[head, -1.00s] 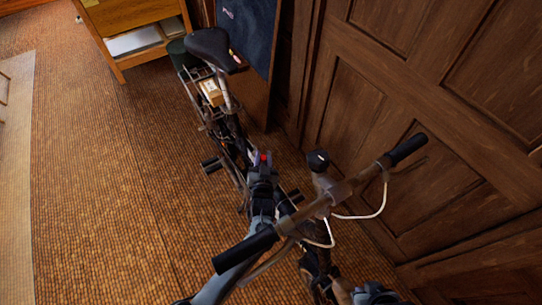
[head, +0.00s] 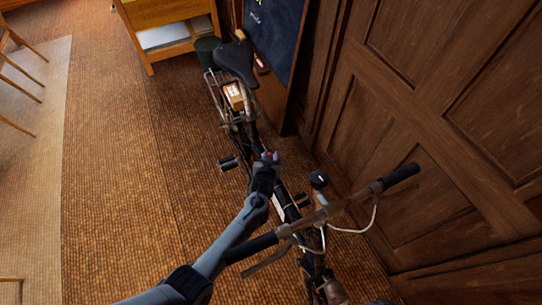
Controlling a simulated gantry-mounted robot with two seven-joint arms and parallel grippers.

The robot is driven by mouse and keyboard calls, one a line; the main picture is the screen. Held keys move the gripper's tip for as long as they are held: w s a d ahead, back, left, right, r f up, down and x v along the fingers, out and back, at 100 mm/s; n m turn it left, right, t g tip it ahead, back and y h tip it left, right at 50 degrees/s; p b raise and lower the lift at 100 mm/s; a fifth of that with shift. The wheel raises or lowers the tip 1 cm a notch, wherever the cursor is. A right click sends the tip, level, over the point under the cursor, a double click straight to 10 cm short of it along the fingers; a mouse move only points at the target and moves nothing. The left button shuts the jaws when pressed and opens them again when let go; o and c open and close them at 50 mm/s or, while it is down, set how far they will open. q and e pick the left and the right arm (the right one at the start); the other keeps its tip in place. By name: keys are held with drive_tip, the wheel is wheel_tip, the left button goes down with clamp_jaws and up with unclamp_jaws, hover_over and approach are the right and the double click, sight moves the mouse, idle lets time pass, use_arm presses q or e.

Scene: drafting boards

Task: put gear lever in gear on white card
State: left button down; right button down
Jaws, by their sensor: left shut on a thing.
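A dark bicycle (head: 252,130) stands along the wooden wall, its handlebar (head: 335,208) nearest me. My left gripper (head: 269,157) is over the bicycle's frame, between saddle and handlebar. It is shut on a small red-tipped thing (head: 271,154), mostly hidden by the jaws. I cannot tell for sure whether this is the gear lever or what setting it is in. No white card can be made out beside it; the jaws and arm cover that part. My right gripper is not in view.
The handlebar with its black grips and white cable (head: 358,229) lies close to my left forearm. Panelled wood (head: 420,120) bounds the right. The woven floor (head: 130,190) at left is clear.

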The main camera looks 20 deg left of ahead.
use_arm(q)
drive_tip(key=c, duration=0.9)
unclamp_jaws()
drive_tip(key=shift+s+d+r+p, duration=0.1)
drive_tip(key=shift+s+r+p, duration=0.1)
drive_tip(key=shift+s+p, duration=0.1)
drive_tip(key=shift+p+v, duration=1.95)
drive_tip(key=shift+v, duration=3.1)
drive_tip(key=shift+f, duration=0.1)
